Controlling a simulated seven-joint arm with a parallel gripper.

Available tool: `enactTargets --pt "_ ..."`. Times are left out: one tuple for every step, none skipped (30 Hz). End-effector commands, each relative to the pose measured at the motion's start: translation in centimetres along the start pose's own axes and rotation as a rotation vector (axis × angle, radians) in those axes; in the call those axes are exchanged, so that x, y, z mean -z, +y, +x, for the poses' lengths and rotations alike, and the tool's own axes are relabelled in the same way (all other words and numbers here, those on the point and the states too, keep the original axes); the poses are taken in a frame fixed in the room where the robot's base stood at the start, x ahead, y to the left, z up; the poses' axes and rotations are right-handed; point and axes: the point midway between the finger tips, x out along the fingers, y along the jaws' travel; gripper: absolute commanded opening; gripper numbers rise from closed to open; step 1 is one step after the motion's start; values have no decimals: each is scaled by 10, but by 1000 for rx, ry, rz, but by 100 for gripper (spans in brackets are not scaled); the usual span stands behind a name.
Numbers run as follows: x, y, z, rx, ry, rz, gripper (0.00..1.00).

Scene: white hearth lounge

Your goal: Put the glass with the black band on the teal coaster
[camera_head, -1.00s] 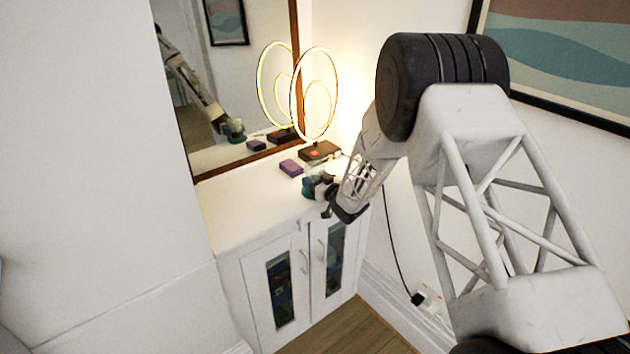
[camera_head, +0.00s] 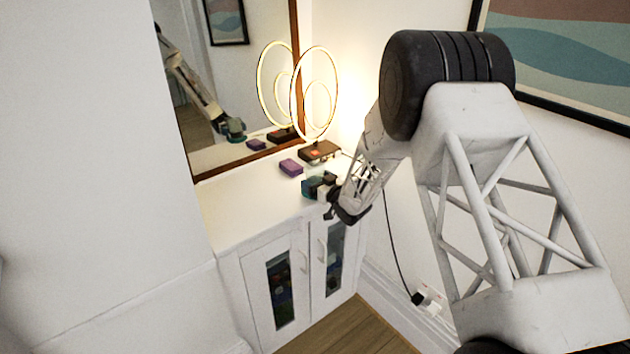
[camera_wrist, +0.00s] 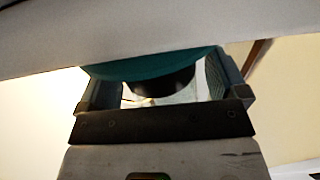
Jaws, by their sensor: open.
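My gripper (camera_head: 318,186) is open, low over the front right of the white cabinet top. In the wrist view its two fingers (camera_wrist: 160,85) stand apart. A teal rounded edge, apparently the teal coaster (camera_wrist: 150,64), shows just beyond them. A dark curved band with pale, clear-looking surfaces, apparently the glass with the black band (camera_wrist: 176,84), shows between the fingers against the teal edge. I cannot tell whether the fingers touch it.
A purple box (camera_head: 291,167) lies behind my gripper on the cabinet top (camera_head: 245,210). A lit ring lamp (camera_head: 318,150) on a dark base stands behind it. A mirror (camera_head: 225,80) is at the back. The left of the top is clear.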

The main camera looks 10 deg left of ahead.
Motion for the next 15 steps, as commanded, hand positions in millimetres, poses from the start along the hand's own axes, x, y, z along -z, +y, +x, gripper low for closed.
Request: enactTargets --pt "1 0 -5 -1 0 0 92" --pt "1 0 -9 -1 0 0 92" --pt "1 0 -13 -1 0 -1 92" --pt "1 0 -17 0 0 -1 92" --pt "1 0 -22 0 0 0 92" --pt "1 0 -28 -1 0 0 92" --pt "1 0 -32 -1 0 0 92" --pt "2 1 -37 -1 1 0 92" --pt "2 1 -43 -2 2 0 92" --pt "2 1 -48 -2 1 0 92" --pt "1 1 -53 -2 1 0 92" --pt "1 1 -60 -2 0 0 92" --pt "1 0 -64 -1 1 0 92" --pt "1 0 -69 -1 1 0 92" --pt "1 0 -76 -1 1 0 92"
